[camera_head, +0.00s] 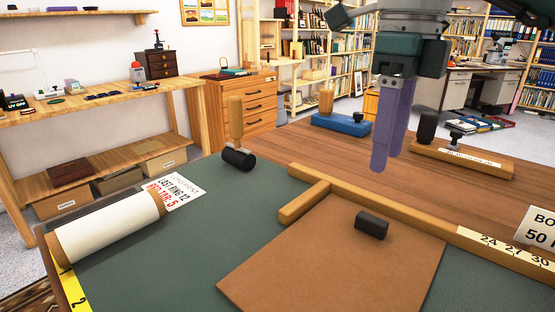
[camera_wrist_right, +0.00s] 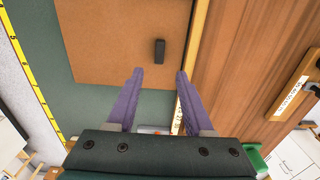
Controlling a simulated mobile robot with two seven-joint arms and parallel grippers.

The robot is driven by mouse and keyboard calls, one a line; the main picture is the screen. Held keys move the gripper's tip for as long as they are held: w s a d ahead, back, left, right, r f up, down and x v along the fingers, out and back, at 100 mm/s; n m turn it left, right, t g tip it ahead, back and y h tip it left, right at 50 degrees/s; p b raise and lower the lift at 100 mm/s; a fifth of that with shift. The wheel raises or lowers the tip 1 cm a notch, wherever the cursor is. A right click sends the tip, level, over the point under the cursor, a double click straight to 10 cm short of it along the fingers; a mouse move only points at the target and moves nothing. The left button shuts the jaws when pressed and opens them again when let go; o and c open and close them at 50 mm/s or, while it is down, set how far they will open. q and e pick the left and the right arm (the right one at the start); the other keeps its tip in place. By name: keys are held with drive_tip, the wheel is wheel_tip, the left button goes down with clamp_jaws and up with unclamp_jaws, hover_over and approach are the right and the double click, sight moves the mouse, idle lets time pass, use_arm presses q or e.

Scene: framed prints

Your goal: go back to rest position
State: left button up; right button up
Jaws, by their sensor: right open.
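My right gripper (camera_head: 388,165) hangs above the table on the right in the head view, its purple fingers pointing down. In the right wrist view the gripper (camera_wrist_right: 158,72) has its fingers apart with nothing between them. A brown board (camera_head: 320,255) lies on the green mat (camera_head: 205,270), with a small black block (camera_head: 372,225) on it. The board (camera_wrist_right: 115,40) and the block (camera_wrist_right: 159,50) also show in the right wrist view, beyond the fingertips. My left gripper is not in view.
A wooden T-shaped ruler (camera_head: 400,219) lies along the board's far edge. A paper roll (camera_head: 108,227) lies at left. A wooden-handled roller (camera_head: 238,158), a blue block holder (camera_head: 340,124) and a wooden holder (camera_head: 462,158) stand farther back. Bare wood (camera_head: 285,150) lies between them.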

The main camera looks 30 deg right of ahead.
drive_tip(key=shift+r, duration=0.95)
